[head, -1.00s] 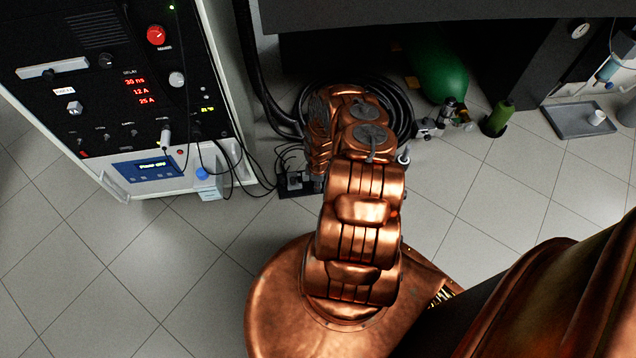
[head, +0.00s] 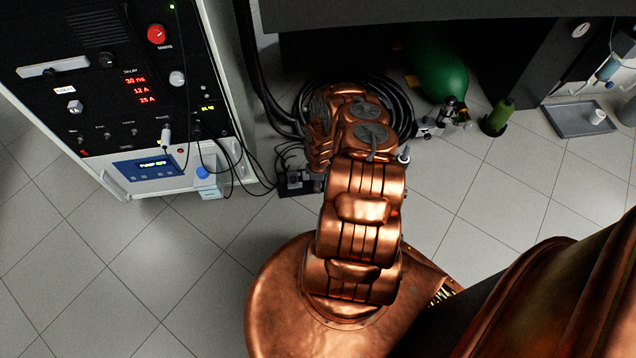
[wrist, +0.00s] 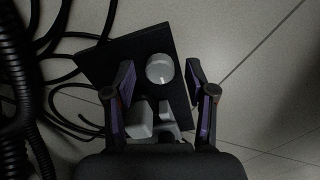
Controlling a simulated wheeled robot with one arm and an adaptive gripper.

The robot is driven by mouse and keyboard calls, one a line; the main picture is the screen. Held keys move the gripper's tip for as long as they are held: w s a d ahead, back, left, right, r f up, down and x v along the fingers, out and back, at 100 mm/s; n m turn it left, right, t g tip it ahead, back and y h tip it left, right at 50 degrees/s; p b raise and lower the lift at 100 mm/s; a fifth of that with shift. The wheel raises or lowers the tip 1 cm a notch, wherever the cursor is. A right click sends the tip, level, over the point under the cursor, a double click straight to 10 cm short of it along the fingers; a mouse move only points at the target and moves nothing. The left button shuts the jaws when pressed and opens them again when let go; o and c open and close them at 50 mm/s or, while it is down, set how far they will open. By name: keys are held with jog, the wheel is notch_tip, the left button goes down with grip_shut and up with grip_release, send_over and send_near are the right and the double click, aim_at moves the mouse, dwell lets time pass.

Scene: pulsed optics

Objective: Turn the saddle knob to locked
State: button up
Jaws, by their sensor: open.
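A pale round knob (wrist: 160,69) shows in the wrist view, on a dark square plate (wrist: 100,62) that lies on the tiled floor. A light line marks the knob's face; I cannot read any lettering by it. My gripper (wrist: 160,72) is open, with one finger on each side of the knob and visible gaps on both sides. Pale blocky parts (wrist: 140,118) stand on the plate between the finger bases. In the head view the dark plate (head: 292,188) shows only partly beside my arm, and my gripper and the knob are hidden there.
Black corrugated hoses (wrist: 15,80) and thin cables lie left of the plate. In the head view a rack (head: 60,120) with displays stands at the left. A green cylinder (head: 438,72), a green bottle (head: 498,116) and a grey tray (head: 580,121) are at the right. Tiled floor is clear at lower left.

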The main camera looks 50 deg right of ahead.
jog(key=shift+r, duration=0.1)
notch_tip(320, 180, up, 12)
dwell(1.0)
dwell(0.5)
